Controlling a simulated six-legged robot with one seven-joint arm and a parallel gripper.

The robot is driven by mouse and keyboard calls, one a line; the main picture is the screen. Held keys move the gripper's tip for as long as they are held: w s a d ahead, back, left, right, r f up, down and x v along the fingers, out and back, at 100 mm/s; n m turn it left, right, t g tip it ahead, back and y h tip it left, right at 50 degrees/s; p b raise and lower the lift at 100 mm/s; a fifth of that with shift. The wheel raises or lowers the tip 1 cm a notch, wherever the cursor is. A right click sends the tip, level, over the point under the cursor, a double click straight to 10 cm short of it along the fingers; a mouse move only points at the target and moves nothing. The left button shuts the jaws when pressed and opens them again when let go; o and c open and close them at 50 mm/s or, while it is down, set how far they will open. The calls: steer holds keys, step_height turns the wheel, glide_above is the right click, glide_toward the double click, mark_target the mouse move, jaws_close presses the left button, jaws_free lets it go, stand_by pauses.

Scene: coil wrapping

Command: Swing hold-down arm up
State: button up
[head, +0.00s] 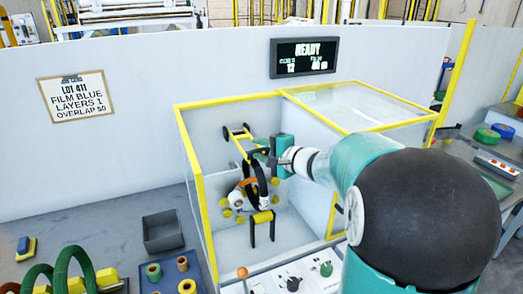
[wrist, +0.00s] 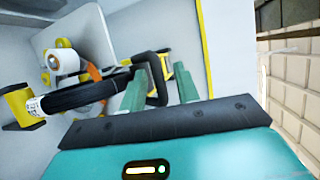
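The hold-down arm (head: 239,146) looks like a yellow bar inside the yellow-framed wrapping cell, with dark round ends at its top. A black coil (head: 262,188) stands on edge below it; in the wrist view the coil (wrist: 85,96) carries a white label. My gripper (head: 272,158) reaches into the cell from the right, close to the hold-down arm. In the wrist view my gripper (wrist: 158,90) has its two teal fingers apart. A black loop handle (wrist: 155,70) passes between them, with a gap to the right finger. Contact with the left finger is unclear.
The cell's yellow frame (head: 195,190) and clear top panel (head: 350,105) surround the work area. A sign reads READY (head: 304,57). A grey bin (head: 162,230) and a blue tray (head: 165,273) with small rolls stand at left. Control knobs (head: 292,283) sit in front.

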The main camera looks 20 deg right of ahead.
jaws_close()
steer(key=shift+r, duration=0.1)
